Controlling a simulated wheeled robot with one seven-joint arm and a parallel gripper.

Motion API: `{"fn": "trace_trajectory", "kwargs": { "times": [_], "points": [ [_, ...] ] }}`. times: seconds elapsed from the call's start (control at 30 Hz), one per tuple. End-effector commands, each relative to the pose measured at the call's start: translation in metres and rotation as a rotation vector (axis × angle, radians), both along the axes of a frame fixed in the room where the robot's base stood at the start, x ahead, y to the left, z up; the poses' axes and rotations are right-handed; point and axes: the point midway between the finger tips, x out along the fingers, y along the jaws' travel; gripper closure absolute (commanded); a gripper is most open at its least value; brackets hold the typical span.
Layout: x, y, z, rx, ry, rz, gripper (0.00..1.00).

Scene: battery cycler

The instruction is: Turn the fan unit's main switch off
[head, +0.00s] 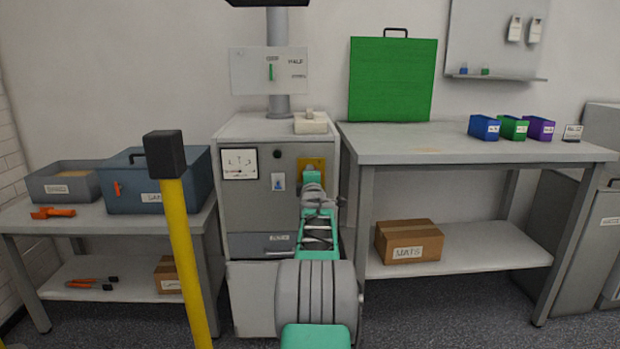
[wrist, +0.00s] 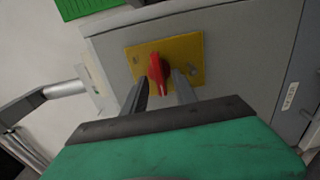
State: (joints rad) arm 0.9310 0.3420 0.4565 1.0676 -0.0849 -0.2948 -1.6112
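The fan unit (head: 241,197) is a grey cabinet in the middle of the head view. Its main switch is a red rotary handle (wrist: 158,74) on a yellow plate (wrist: 190,50) in the wrist view. In the head view the yellow plate (head: 313,162) shows at the cabinet's upper right, and my arm hides the red handle. My gripper (wrist: 165,82) is in front of the plate with its two fingers apart, one on each side of the handle's lower end. I cannot tell whether the fingers touch it.
A gauge (head: 240,164), a dark knob (head: 277,154) and a small white label are left of the plate. A yellow post with a black top (head: 166,155) stands in front at left. Tables flank the cabinet, the right one (head: 400,145) with bins and a green panel (head: 392,80).

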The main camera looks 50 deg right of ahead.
Motion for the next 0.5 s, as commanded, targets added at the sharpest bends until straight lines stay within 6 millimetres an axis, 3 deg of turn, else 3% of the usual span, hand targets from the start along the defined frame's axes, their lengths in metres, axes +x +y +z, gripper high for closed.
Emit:
{"fn": "trace_trajectory", "kwargs": {
  "times": [0.27, 0.5],
  "points": [
    [-0.005, 0.005, 0.001, 0.001, 0.001, 0.000, 0.66],
    [-0.033, 0.037, 0.003, 0.001, -0.001, 0.000, 0.66]
  ]
}}
